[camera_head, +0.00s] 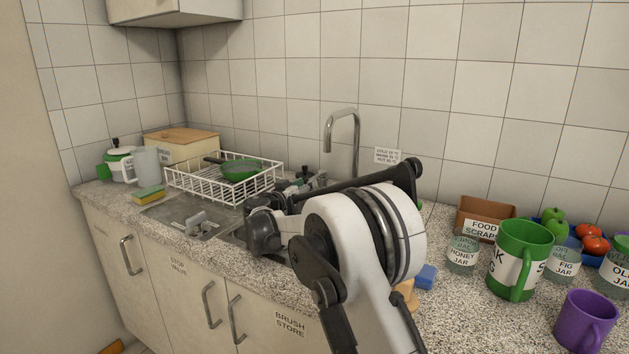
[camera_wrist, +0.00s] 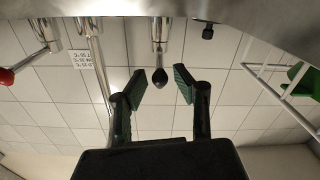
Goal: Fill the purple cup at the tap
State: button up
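The purple cup (camera_head: 583,322) stands on the counter at the lower right in the head view, far to the right of the sink. A handle shows on its right side; its inside cannot be seen well. The tall curved metal tap (camera_head: 356,140) rises behind the sink, its spout partly above my arm. My gripper (camera_wrist: 159,87) is open in the wrist view, with no object between its two dark green fingers. A dark-tipped metal fitting (camera_wrist: 160,76) appears just beyond the gap between the fingertips; contact cannot be told. My arm hides much of the sink in the head view.
A white dish rack (camera_head: 215,190) with a green pan stands left of the tap. A green mug (camera_head: 518,258), jars and a food scraps box (camera_head: 485,214) crowd the right counter. A blue sponge-like block (camera_head: 426,277) lies beside my arm. A red-ended fitting (camera_wrist: 8,76) shows in the wrist view.

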aim_at(320, 173)
jog(key=b+x, duration=0.1)
jog(key=x, duration=0.5)
jog(key=shift+w+d, duration=0.15)
jog(key=shift+w, duration=0.15)
jog(key=shift+c, duration=0.2)
grip_shut()
